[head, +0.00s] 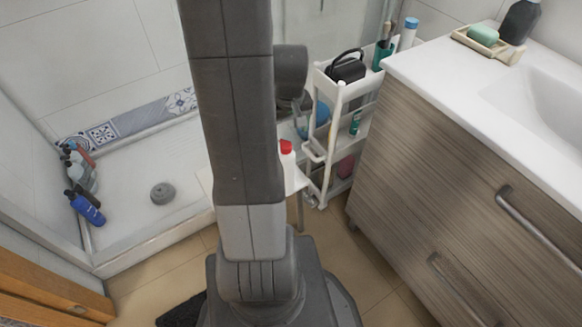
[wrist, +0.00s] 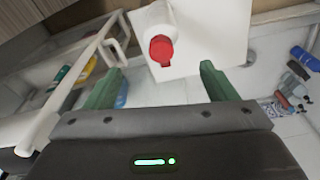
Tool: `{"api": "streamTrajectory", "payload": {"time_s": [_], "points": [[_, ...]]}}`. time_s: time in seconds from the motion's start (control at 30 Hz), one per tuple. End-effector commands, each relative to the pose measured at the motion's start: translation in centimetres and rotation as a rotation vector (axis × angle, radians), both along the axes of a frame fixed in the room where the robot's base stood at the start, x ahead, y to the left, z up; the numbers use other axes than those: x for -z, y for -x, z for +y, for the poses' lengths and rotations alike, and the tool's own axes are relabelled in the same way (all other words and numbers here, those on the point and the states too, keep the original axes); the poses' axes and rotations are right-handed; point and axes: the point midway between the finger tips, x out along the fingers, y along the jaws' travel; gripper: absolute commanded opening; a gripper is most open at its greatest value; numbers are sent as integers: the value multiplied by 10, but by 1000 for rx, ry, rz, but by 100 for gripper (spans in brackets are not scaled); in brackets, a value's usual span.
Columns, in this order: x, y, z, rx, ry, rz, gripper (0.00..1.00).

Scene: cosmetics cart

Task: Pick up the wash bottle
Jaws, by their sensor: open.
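The wash bottle, white with a red cap (head: 286,147), stands on a small white stool (head: 302,180) beside the slim cart, partly hidden behind my arm in the head view. In the wrist view I look down on the white bottle (wrist: 150,18) and its red cap (wrist: 160,49), on the white stool top (wrist: 193,55). My gripper (wrist: 158,80) has its two green fingers wide apart, with nothing between them. The red cap appears beyond the fingertips, between their lines. I cannot tell how far off it is.
A white slim cart (head: 318,150) with bottles and a dark bag stands right of the stool, beside a wood-front vanity (head: 460,170). A shower tray (head: 130,200) lies left, with several bottles (head: 82,180) along its edge. Tan floor (head: 345,240) shows between them.

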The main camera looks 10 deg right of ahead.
Motion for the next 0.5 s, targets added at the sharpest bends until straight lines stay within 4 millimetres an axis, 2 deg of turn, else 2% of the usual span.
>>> {"api": "streamTrajectory", "payload": {"time_s": [0.03,0.2,0.3,0.5], "points": [[13,0,1,0,-1,6,79],[47,-4,1,0,-1,6,79],[60,-6,2,0,-1,4,79],[72,-8,2,0,-1,2,79]]}}
